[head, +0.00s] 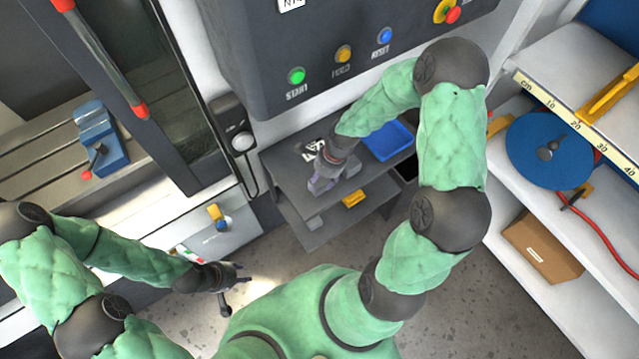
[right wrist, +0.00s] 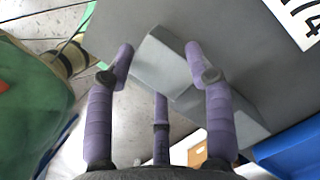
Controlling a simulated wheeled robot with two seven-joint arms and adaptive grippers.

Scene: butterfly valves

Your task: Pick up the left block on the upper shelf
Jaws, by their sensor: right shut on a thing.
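My right gripper (head: 322,180) reaches down over the dark grey upper shelf (head: 284,165). Its purple fingers are shut on a grey block, which shows between the fingertips in the right wrist view (right wrist: 165,62). In the head view the fingers and wrist hide much of this block. A grey part (right wrist: 240,127) extends to the lower right in the wrist view; I cannot tell whether it is the same block. A light grey piece (head: 352,168) shows just right of the fingers in the head view. My left gripper (head: 236,285) is empty over the floor, its dark fingers spread.
A control panel (head: 330,45) overhangs behind. White shelving (head: 560,215) with a blue disc (head: 548,150) stands right. A machine with a blue vise (head: 100,140) stands left.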

